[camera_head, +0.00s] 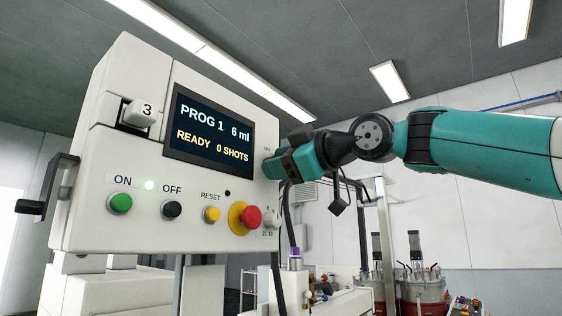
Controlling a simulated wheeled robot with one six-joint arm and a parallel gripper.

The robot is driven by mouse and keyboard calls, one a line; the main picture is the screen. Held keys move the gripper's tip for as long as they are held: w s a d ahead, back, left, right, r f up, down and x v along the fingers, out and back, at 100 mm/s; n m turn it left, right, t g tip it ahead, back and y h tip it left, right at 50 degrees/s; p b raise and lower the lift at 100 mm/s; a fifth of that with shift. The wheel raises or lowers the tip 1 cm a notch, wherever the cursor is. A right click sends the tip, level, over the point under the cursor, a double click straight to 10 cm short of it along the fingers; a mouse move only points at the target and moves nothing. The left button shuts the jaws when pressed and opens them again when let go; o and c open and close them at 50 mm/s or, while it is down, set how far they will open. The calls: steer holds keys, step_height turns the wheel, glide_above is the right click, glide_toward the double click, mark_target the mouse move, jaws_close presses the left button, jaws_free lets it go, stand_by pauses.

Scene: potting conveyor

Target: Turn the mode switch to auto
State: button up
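The white control cabinet (90,190) fills the left and middle of the view. No control on it carries a readable mode or auto label. My gripper (272,168) is at the right edge of the cabinet's front, right of the dark display (212,128). It hides that part of the panel; a tiny label just above it is too small to read. I cannot tell whether it touches anything there or how its fingers stand. The display reads PROG 1, 6 ml, READY, 0 SHOTS. A small pale control (268,218) shows below my gripper, partly cut by the panel edge.
A dark handle (30,207) juts out left.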

steer(key=shift+o, duration=0.7)
steer(key=b+v, duration=0.6)
steer(key=v, duration=1.1)
steer(key=shift+s+d, duration=0.2)
step_height(320, 180, down, 28)
steer(key=w+a+m+g+h+b, duration=0.25)
steer(key=m+h+b, duration=0.25)
steer(key=m, duration=0.3)
steer(key=s+d+f+m+g+h+b, duration=0.1)
steer(key=s+f+g, duration=0.1)
steer(key=s+f, duration=0.4)
steer(key=s+d+f+m+g+h+b, duration=0.1)
steer(key=s+f, duration=0.6)
steer(key=f, duration=0.7)
steer(key=s+d+f+m+g+h, duration=0.1)
steer(key=s+f+g, duration=0.4)
steer(key=f, duration=0.5)
steer(key=shift+s+d+f+m+h+b, duration=0.4)
steer(key=shift+s+m+h, duration=0.2)
steer(key=shift+s+h, duration=0.3)
